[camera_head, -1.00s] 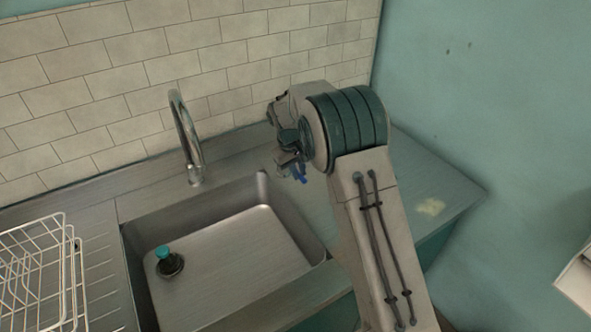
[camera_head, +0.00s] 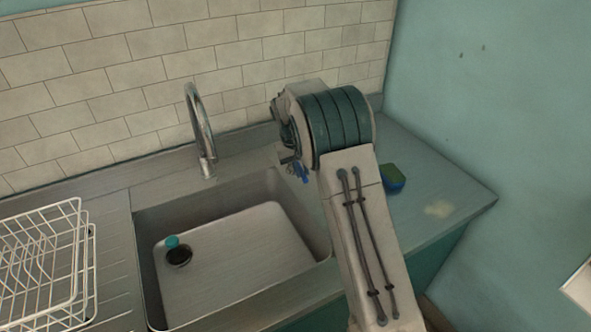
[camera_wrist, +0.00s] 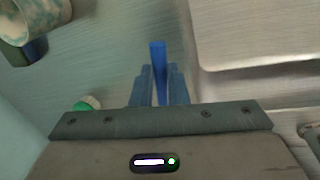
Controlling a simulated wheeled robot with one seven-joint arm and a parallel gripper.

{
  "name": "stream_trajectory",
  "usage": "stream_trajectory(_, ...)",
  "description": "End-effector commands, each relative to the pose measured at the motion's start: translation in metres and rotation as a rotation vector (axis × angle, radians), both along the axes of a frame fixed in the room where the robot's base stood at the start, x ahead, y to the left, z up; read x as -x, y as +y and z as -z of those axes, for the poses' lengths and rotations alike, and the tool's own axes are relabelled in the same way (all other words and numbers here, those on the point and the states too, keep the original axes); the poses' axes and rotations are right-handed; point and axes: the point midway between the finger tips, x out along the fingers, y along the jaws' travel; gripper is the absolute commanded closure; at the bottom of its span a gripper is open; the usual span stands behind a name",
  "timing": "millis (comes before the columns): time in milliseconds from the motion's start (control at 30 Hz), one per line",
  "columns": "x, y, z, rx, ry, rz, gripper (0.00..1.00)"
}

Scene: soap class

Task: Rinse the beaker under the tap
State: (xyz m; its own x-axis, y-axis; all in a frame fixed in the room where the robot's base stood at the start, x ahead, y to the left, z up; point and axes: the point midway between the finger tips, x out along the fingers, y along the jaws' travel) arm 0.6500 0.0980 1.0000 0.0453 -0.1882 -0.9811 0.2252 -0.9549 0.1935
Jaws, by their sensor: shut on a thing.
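My gripper (camera_wrist: 158,75) has blue fingers closed on a narrow, deeper-blue bar (camera_wrist: 157,56); I cannot tell what the bar belongs to. In the head view my gripper (camera_head: 298,168) is mostly hidden by my arm, near the sink's back right corner. The chrome tap (camera_head: 201,125) arches up behind the sink (camera_head: 240,250), left of my gripper. A mottled cream and teal round-sided thing (camera_wrist: 38,14) shows at the wrist view's upper left, apart from my fingers. It may be the beaker, but it is cut off. No water shows at the tap.
A green and blue sponge (camera_head: 392,178) lies on the counter right of my arm. A white wire rack (camera_head: 45,255) stands left of the sink. A teal-topped dark thing (camera_head: 176,250) is in the sink. A green and white round thing (camera_wrist: 87,103) shows low left.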

Motion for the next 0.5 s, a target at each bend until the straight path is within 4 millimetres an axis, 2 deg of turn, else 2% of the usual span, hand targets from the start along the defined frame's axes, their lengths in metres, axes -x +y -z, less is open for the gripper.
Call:
stream_trajectory(33, 0.0007, 0.0001, 0.0001, 0.002, 0.003, 0.0, 0.81)
stream_trajectory(100, 0.0007, 0.0003, 0.0001, 0.002, 0.002, -0.002, 0.65)
stream_trajectory(367, 0.0007, 0.0016, -0.0002, 0.001, 0.001, -0.004, 0.65)
stream_trajectory(500, 0.0005, 0.0035, -0.0084, 0.001, -0.001, -0.004, 0.65)
